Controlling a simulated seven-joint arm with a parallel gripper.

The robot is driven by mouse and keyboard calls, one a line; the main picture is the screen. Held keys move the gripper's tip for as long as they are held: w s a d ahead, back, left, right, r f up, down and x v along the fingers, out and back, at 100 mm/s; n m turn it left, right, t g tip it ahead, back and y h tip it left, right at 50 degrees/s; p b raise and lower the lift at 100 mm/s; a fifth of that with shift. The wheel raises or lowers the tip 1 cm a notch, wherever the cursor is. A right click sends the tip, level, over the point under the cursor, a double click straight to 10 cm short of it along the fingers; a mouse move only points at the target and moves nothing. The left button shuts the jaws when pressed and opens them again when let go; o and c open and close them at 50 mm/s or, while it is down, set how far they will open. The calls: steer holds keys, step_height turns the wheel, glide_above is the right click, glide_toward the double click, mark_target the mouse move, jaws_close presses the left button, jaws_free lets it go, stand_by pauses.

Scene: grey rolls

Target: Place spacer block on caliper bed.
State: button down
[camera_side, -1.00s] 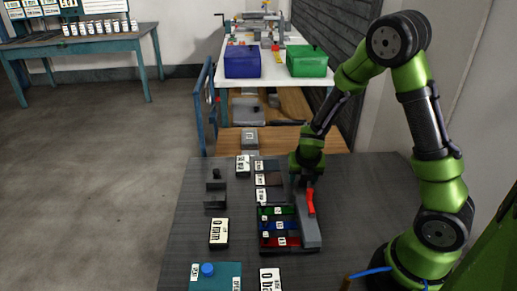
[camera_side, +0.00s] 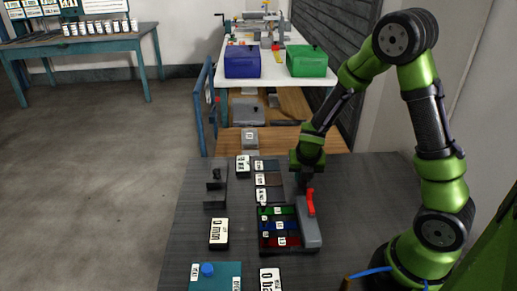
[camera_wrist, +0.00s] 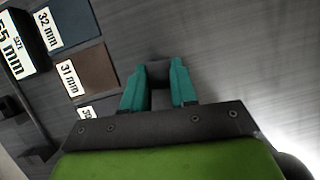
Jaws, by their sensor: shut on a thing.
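My gripper (camera_side: 304,184) hangs over the dark table, just behind the red-handled grey piece in the side view. In the wrist view its teal fingers (camera_wrist: 159,88) are shut on a dark grey block (camera_wrist: 158,72), which I take as the spacer block. The block is hardly distinguishable in the side view. The caliper (camera_side: 215,190), a dark grey bed with upright jaws, stands to the left, apart from my gripper. Part of it shows at the left edge of the wrist view (camera_wrist: 34,122).
Labelled flat pads (camera_side: 268,180) lie between the caliper and my gripper. A 65 mm block (camera_wrist: 20,42) stands beside them. In front are a tray with green, blue and red slots (camera_side: 262,249), a grey piece with a red handle (camera_side: 308,232), and a 0 mm block (camera_side: 219,233).

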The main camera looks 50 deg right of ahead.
steer(key=r, duration=0.5)
steer(key=a+r, duration=0.1)
steer(key=r, duration=0.2)
steer(key=shift+w+r, duration=0.15)
steer(key=shift+r, duration=0.05)
steer(key=w+a+n, duration=0.3)
steer(key=w+a, duration=0.7)
steer(key=a, duration=0.3)
steer(key=m, duration=0.2)
glide_above(216, 193)
steer(key=f, duration=0.2)
steer(key=s+a+f, duration=0.1)
steer(key=f, duration=0.1)
steer(key=shift+w+f, duration=0.1)
steer(key=shift+f, duration=1.95)
steer(key=shift+f, duration=0.15)
steer(key=c, duration=0.9)
jaws_free()
